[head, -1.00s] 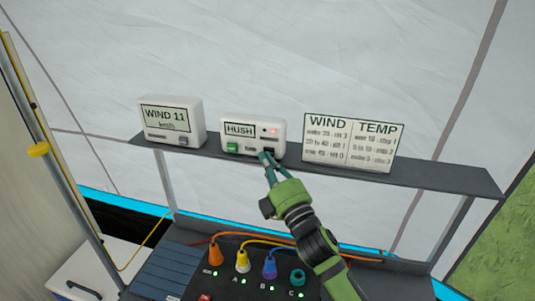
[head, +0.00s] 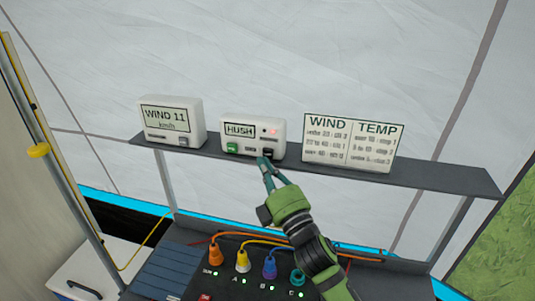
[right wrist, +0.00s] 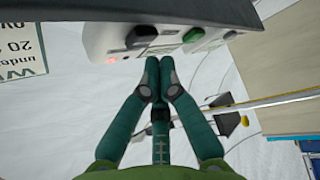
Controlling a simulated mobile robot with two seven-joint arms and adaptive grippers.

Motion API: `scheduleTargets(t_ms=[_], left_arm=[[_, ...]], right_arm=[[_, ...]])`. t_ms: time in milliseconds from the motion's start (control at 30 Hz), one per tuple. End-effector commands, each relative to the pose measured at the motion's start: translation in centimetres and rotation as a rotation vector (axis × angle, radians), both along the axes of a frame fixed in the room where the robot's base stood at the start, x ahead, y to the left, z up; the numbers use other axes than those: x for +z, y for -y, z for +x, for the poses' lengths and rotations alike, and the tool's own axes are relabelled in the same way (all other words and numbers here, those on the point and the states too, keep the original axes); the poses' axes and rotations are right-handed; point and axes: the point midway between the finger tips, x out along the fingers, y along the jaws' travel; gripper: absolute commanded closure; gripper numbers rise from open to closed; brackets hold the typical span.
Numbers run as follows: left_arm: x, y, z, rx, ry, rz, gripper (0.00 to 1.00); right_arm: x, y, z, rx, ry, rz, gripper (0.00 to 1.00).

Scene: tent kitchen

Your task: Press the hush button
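The white box labelled HUSH (head: 253,137) stands on the shelf. Its front has a green button (head: 232,147) at lower left, a black button (head: 268,153) at lower right and a lit red light (head: 274,131). The small lettering by the buttons is unreadable. My right gripper (head: 263,161) is shut and empty, its tips just below and in front of the black button. In the right wrist view, the shut fingertips (right wrist: 152,63) point at the box's lower edge, near the black button (right wrist: 142,38); the green button (right wrist: 207,40) is further right. Contact cannot be told. My left gripper is not in view.
A WIND 11 display box (head: 171,121) stands left on the shelf (head: 430,175), and a WIND/TEMP chart (head: 352,143) stands right. Below is a dark panel (head: 232,291) with coloured plugs and cables. A yellow-knobbed pole (head: 38,150) is at far left.

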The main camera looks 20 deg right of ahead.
Motion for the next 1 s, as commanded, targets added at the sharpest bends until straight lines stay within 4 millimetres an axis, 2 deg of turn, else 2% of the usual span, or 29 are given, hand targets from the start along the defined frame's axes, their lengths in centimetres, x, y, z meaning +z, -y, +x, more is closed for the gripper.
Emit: scheduleTargets(t_ms=[500,1000], left_arm=[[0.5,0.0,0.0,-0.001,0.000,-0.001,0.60],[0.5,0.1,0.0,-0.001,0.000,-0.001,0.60]], right_arm=[[0.0,-2.6,-3.8,0.000,-0.002,0.002,1.00],[0.0,-2.7,-3.9,0.000,0.000,0.000,1.00]])
